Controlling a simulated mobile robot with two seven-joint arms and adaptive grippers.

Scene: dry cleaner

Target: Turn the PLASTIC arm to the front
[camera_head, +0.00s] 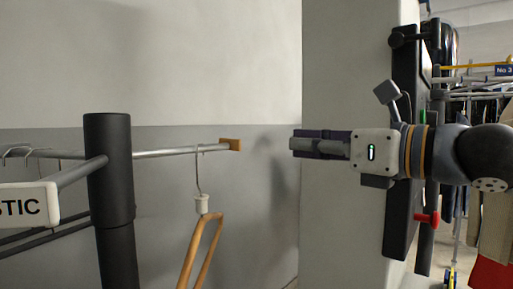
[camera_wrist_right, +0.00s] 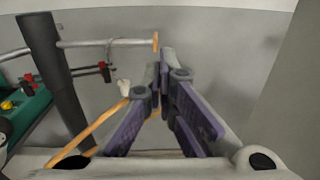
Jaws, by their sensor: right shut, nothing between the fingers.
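A black post (camera_head: 110,175) stands at the left in the head view and also shows in the wrist view (camera_wrist_right: 50,65). A white sign (camera_head: 27,206) ending in "STIC", its start cut off, sits by a short grey arm (camera_head: 80,173) on the post. A metal rod (camera_head: 165,152) runs right from the post to a wooden end block (camera_head: 230,145), also in the wrist view (camera_wrist_right: 155,41). A wooden hanger (camera_head: 200,245) hangs on this rod. My right gripper (camera_head: 293,145) is shut and empty, right of the block with a gap. My left gripper is out of view.
A pale pillar (camera_head: 350,220) stands behind my right gripper. A dark panel (camera_head: 402,215) with a red knob (camera_head: 428,218) and clothes racks are at the right. A green object (camera_wrist_right: 25,112) with coloured knobs shows left in the wrist view.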

